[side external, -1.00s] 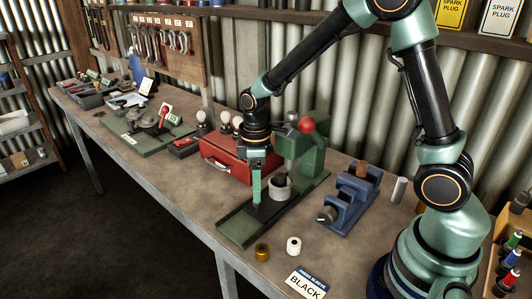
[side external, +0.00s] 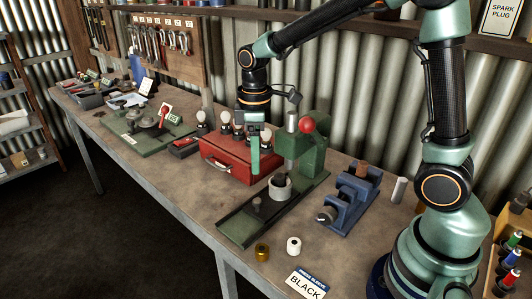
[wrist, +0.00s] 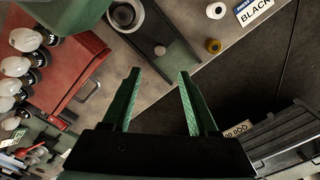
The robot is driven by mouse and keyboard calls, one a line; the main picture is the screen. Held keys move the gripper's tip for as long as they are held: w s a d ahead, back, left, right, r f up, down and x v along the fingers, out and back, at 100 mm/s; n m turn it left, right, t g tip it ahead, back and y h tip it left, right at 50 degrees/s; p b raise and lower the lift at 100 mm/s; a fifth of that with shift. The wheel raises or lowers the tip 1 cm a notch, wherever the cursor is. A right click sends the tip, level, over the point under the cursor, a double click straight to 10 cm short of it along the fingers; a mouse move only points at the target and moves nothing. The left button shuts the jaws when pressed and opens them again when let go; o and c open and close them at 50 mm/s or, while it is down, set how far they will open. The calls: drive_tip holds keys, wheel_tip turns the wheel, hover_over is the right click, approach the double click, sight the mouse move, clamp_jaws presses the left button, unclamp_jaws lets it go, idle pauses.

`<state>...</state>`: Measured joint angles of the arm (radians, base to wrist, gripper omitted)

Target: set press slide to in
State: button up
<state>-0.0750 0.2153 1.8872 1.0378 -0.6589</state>
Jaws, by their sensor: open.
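The green press (side external: 312,152) with a red ball knob (side external: 307,124) stands mid-bench. Its dark slide track (side external: 238,226) runs out toward the bench front. A grey ring-shaped cup (side external: 281,191) sits on the slide below the press ram; it also shows at the top of the wrist view (wrist: 124,15). A small grey knob (side external: 257,204) stands on the track in front of the cup; in the wrist view the knob (wrist: 160,50) lies just beyond my fingertips. My gripper (side external: 255,168) is open and empty, raised above the slide, with the red toolbox behind it.
A red toolbox (side external: 226,164) with bulbs behind it stands left of the press. A blue vise-like fixture (side external: 350,200) stands to the right. A brass bush (side external: 262,251), a white bush (side external: 294,246) and a BLACK label card (side external: 306,284) lie at the front edge.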

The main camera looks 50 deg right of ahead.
sight(258, 200)
wheel_tip(258, 200, down, 12)
drive_tip(key=m, duration=1.3)
drive_tip(key=shift+f, duration=0.1)
clamp_jaws()
drive_tip(key=shift+d, duration=0.1)
idle(1.2)
